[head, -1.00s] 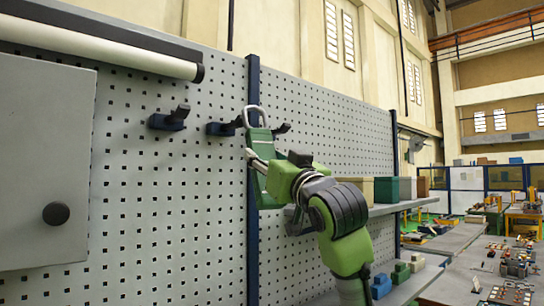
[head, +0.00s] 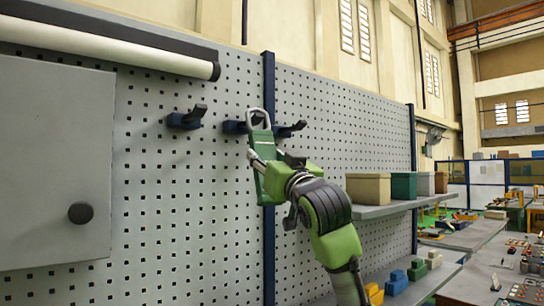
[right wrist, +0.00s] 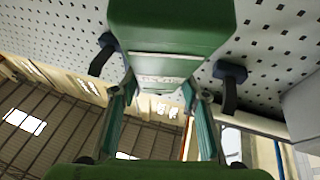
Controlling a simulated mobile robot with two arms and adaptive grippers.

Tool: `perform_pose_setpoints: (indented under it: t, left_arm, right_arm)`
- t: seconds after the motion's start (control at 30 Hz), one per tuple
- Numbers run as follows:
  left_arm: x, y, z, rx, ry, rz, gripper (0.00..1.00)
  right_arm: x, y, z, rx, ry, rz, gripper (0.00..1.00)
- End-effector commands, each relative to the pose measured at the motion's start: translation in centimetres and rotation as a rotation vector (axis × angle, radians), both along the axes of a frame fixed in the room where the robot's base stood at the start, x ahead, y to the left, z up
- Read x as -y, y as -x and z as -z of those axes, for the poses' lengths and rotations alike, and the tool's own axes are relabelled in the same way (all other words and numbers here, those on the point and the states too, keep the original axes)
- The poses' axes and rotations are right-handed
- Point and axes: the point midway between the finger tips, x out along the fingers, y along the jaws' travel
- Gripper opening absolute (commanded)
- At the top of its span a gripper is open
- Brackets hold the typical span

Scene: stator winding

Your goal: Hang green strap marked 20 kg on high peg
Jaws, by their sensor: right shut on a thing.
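The green strap (head: 262,146) has a pale metal loop (head: 257,116) at its top and hangs nearly upright in front of the pegboard. No weight marking is readable on it. My right gripper (head: 264,166) is shut on it; in the right wrist view, the strap (right wrist: 172,28) fills the top middle, between the fingers (right wrist: 160,115). The loop overlaps a dark blue peg (head: 234,127), partly hidden; I cannot tell whether they touch. Another peg (head: 291,129) is just right, and one (head: 186,118) farther left. My left gripper is out of view.
The grey pegboard (head: 160,210) has a dark blue post (head: 268,240) behind the strap. A grey cabinet (head: 50,150) with a black knob is at left, a white roller (head: 110,46) above. A shelf (head: 385,209) with several boxes is at right. Small coloured blocks sit below it.

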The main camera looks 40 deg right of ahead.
Motion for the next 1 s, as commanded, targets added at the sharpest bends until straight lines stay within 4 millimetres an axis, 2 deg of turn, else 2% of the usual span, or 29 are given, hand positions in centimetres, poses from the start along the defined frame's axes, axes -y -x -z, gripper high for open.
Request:
perform_pose_setpoints:
  t: [0.8, 1.0]
  left_arm:
    - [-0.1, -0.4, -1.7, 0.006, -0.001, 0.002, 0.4]
    - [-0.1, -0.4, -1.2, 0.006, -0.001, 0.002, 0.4]
  right_arm:
    - [0.6, -4.8, -0.1, 0.003, 0.001, 0.001, 0.08]
    - [0.6, -5.5, 1.0, 0.003, 0.0, 0.0, 0.08]
